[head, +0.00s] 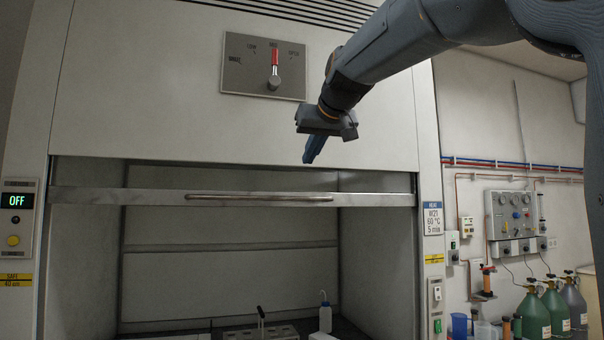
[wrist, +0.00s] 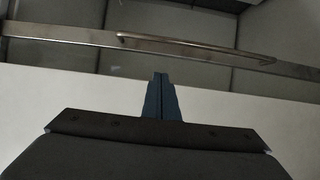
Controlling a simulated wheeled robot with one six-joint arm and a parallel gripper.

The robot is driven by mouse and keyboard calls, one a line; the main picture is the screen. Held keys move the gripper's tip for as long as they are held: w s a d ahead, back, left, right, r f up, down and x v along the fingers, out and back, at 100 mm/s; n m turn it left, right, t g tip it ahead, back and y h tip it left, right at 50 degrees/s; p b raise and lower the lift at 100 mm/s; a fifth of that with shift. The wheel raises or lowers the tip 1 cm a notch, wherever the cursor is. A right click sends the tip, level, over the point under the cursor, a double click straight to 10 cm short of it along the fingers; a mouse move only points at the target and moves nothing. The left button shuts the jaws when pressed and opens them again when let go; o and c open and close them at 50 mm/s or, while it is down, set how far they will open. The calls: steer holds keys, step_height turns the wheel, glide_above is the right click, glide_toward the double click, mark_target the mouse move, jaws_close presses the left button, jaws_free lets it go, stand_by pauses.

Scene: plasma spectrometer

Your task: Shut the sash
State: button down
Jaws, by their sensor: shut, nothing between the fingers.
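The sash (head: 230,203) of the fume hood is raised. Its metal bottom rail crosses the upper part of the hood opening, with a long bar handle (head: 258,198) on its front. The opening below the rail is clear down to the bench. My gripper (head: 311,156) is shut and empty. It points downward in front of the hood's upper panel, above the rail and right of the handle's middle, apart from both. In the wrist view the fingers (wrist: 161,76) are together, and the rail with its handle (wrist: 195,49) lies beyond their tips.
A lever dial (head: 274,75) sits on the upper panel, its red-tipped lever upright. A display (head: 18,201) reading OFF is on the left post. Inside the hood stand a white bottle (head: 325,315) and a grey block (head: 262,332).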

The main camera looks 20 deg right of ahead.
steer(key=p, duration=0.4)
glide_toward(299, 172)
step_height(299, 172, down, 5)
steer(key=w+a, duration=0.2)
steer(key=f, duration=0.2)
steer(key=s+f+p, duration=0.1)
steer(key=f, duration=0.1)
steer(key=shift+f, duration=0.15)
steer(key=shift+w+f, duration=0.1)
